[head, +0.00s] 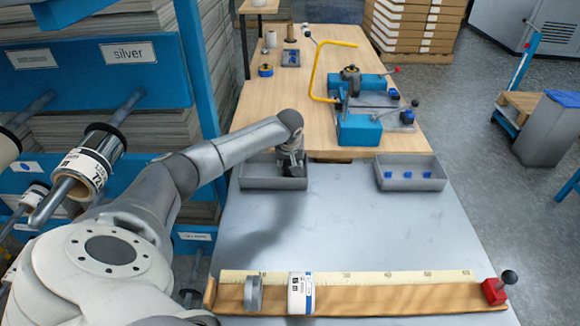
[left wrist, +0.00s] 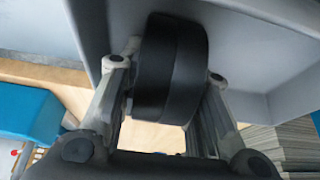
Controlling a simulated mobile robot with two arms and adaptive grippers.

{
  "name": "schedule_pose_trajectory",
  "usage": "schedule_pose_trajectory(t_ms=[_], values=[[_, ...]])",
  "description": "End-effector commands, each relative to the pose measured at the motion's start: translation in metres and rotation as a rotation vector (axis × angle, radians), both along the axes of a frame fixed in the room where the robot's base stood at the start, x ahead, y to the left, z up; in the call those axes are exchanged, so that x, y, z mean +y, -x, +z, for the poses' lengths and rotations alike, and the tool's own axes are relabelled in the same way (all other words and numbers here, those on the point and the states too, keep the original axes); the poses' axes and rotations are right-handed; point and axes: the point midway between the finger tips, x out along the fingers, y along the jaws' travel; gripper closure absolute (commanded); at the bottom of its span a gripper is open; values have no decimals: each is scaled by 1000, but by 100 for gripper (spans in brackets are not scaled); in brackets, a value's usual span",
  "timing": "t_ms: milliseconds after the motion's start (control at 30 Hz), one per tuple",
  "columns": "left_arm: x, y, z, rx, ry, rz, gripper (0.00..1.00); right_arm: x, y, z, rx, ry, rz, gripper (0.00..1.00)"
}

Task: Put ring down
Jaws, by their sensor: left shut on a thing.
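My left gripper (head: 291,163) reaches down over the left grey tray (head: 258,183) at the table's far edge. In the left wrist view the gripper (left wrist: 170,72) is shut on a thick black ring (left wrist: 172,95), one finger on each side. The grey tray (left wrist: 270,50) fills the background behind the ring there. In the head view the held ring is hidden or too small to make out, and I cannot tell whether it touches the tray floor. A grey ring (head: 253,294) stands on the wooden ruler board beside a white labelled roll (head: 300,293). My right gripper is not in view.
A second grey tray (head: 425,184) with blue pieces stands to the right. The grey tabletop (head: 340,235) between trays and ruler board (head: 400,297) is clear. A blue machine (head: 358,127) with a yellow handle is on the wooden table beyond. Shelving with rolls stands left.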

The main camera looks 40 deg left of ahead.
Motion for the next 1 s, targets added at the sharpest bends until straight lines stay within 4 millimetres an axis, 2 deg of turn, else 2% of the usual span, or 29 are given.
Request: schedule_pose_trajectory(t_ms=[300, 333, 500, 800, 1000], values=[[0, 0, -2, -1, 1, 0, 94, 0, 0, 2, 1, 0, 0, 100], [0, 0, -2, -1, 0, 0, 67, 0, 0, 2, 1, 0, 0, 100], [0, 0, -2, -1, -1, 0, 48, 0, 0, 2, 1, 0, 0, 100], [0, 0, 0, -1, -1, 0, 48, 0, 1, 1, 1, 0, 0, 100], [-3, 3, 14, -3, 0, -1, 48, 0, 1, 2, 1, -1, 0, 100]])
